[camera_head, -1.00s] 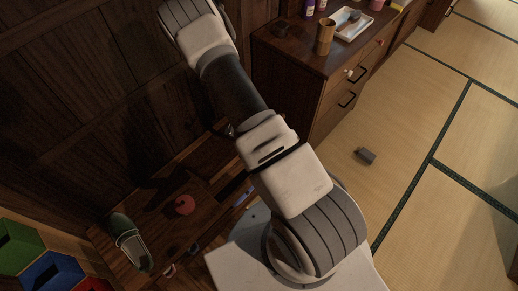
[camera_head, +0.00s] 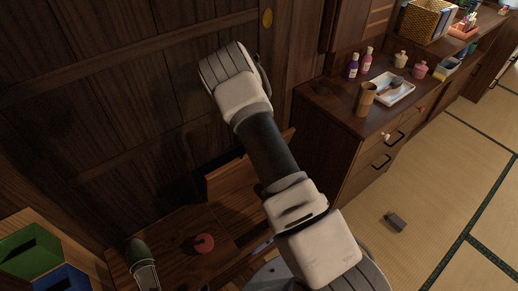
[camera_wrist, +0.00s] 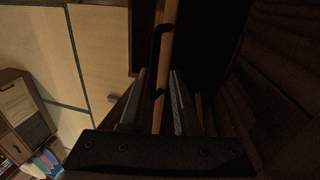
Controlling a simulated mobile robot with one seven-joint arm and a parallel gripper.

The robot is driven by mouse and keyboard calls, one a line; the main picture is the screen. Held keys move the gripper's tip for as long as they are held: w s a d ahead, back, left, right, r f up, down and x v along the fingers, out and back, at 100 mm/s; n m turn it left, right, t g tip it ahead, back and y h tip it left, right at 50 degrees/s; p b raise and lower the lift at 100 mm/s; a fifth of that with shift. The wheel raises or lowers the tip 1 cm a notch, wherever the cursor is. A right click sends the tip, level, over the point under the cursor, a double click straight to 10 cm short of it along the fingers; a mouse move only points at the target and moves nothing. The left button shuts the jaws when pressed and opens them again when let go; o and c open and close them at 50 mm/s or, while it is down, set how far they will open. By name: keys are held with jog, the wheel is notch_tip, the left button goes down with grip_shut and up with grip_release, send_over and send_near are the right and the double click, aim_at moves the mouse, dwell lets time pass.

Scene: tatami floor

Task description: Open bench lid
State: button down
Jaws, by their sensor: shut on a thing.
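The dark wooden bench (camera_head: 178,229) stands against the wall at the lower left of the head view. Part of its lid (camera_head: 232,178) shows as a tilted brown panel left of my arm. My arm covers much of this area, and my gripper is hidden behind it there. In the wrist view, the two fingers of my gripper (camera_wrist: 158,88) are on either side of a narrow light-brown lid edge (camera_wrist: 159,116) and are shut on it. The wrist view is dark, so the exact contact is hard to see.
Green and blue bins (camera_head: 32,248) stand at lower left. A drawer cabinet (camera_head: 345,150) with bottles and a tray is at right. A small grey block (camera_head: 395,221) lies on the open tatami.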

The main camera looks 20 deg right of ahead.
jog(key=shift+w+a+f, duration=0.15)
jog(key=shift+a+f, duration=0.1)
jog(key=shift+f, duration=0.3)
jog(key=shift+w+a+f, duration=0.1)
jog(key=shift+a+f, duration=0.1)
jog(key=shift+f, duration=0.3)
jog(key=shift+s, duration=0.1)
jog(key=c, duration=0.7)
grip_release()
jog(key=shift+d+f, duration=0.1)
jog(key=shift+f, duration=0.15)
jog(key=r, duration=0.4)
jog(key=w+r+p, duration=0.1)
jog(key=r, duration=0.3)
jog(key=w+r+p, duration=0.1)
jog(key=r, duration=0.3)
jog(key=shift+w+r, duration=0.25)
jog(key=shift+r, duration=0.15)
jog(key=shift+c, duration=1)
